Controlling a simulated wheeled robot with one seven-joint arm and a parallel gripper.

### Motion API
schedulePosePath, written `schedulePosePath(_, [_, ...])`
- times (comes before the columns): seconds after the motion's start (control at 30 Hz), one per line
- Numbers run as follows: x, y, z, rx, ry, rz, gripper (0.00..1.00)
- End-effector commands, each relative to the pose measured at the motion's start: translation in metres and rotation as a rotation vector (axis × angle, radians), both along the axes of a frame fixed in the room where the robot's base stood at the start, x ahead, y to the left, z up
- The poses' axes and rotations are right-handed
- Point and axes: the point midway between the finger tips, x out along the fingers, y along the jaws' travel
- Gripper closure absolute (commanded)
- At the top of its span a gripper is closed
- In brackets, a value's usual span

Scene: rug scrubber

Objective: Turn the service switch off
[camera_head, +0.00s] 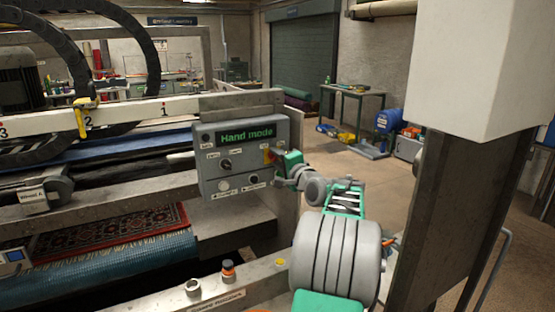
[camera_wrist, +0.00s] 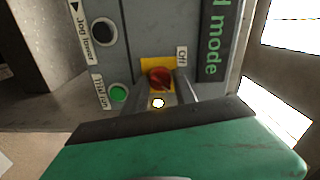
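The service switch is a red rotary knob (camera_wrist: 160,79) on a yellow plate with an "Off" label beside it, in the wrist view. In the head view its yellow plate (camera_head: 267,156) shows at the right side of the grey control panel (camera_head: 236,169), partly hidden by my gripper. My gripper (camera_head: 277,160) is at the panel face. In the wrist view two pale fingers stand on either side of the knob, with a gap showing; whether they touch the knob is unclear. The knob's exact setting is hard to read.
The panel display (camera_head: 248,135) reads "Hand mode". A green button (camera_wrist: 118,93) and a black jog knob (camera_wrist: 104,32) sit close to the switch. A metal rail with an orange-topped button (camera_head: 228,270) runs below. Open floor lies right of the machine.

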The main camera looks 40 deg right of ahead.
Motion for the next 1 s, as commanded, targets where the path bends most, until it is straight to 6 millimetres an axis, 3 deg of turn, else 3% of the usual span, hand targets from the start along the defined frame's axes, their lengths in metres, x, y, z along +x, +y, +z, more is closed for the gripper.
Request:
schedulePosePath(0.37, [-0.0001, 0.0000, -0.0002, 0.000, 0.001, 0.000, 0.99])
schedulePosePath(0.77, [-0.0001, 0.0002, -0.0021, -0.027, 0.009, 0.001, 1.00])
schedulePosePath(1.0, [0.0001, 0.0002, -0.0054, -0.135, 0.042, 0.001, 1.00])
